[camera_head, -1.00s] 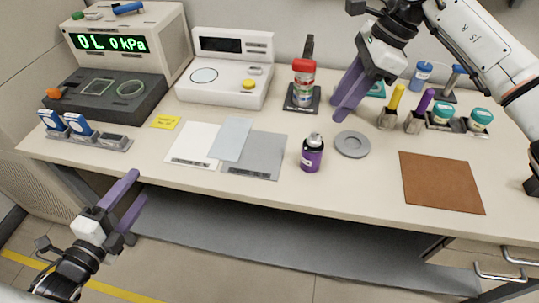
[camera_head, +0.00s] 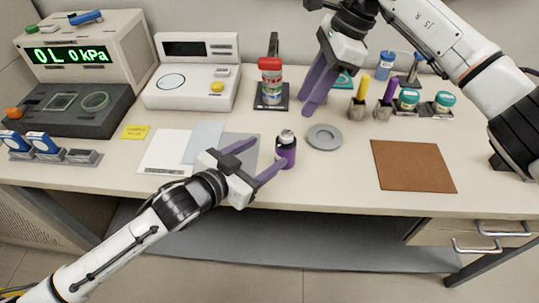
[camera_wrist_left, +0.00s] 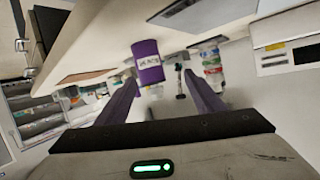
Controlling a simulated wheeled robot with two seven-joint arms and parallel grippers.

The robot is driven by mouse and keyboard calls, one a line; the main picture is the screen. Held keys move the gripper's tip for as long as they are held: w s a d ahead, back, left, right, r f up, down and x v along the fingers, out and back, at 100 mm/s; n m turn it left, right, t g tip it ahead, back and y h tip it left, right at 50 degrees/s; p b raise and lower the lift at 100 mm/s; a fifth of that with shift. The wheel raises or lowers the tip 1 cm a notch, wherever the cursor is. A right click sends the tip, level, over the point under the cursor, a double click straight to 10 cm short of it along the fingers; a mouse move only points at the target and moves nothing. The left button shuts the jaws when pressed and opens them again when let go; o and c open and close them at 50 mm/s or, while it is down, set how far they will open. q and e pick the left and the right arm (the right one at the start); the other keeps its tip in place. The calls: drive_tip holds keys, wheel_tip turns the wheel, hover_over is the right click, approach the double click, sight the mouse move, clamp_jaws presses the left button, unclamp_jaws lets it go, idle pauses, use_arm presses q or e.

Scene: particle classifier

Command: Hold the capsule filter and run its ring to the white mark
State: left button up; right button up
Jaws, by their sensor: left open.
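I cannot make out a white mark. My left gripper (camera_head: 270,150) is open and empty over the table's front part, in front of the cylinder. A purple bottle with a dark and white cap (camera_head: 286,154) stands just beyond its fingertips; in the wrist view the bottle (camera_wrist_left: 148,64) appears near the left finger. My right gripper (camera_head: 313,106) points down right of the cylinder; its opening is unclear.
White and grey sheets (camera_head: 165,152) lie to the left. A brown mat (camera_head: 412,166) lies at right. Holders with yellow and purple sticks (camera_head: 358,108) and teal-lidded jars (camera_head: 407,100) stand behind it.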

sight(293, 144)
use_arm(q)
drive_tip(key=shift+w+d+f+n+g, duration=0.15)
drive_tip(key=shift+d+n+g, duration=0.3)
drive_tip(key=shift+d, duration=0.6)
drive_tip(key=x, duration=1)
clamp_jaws()
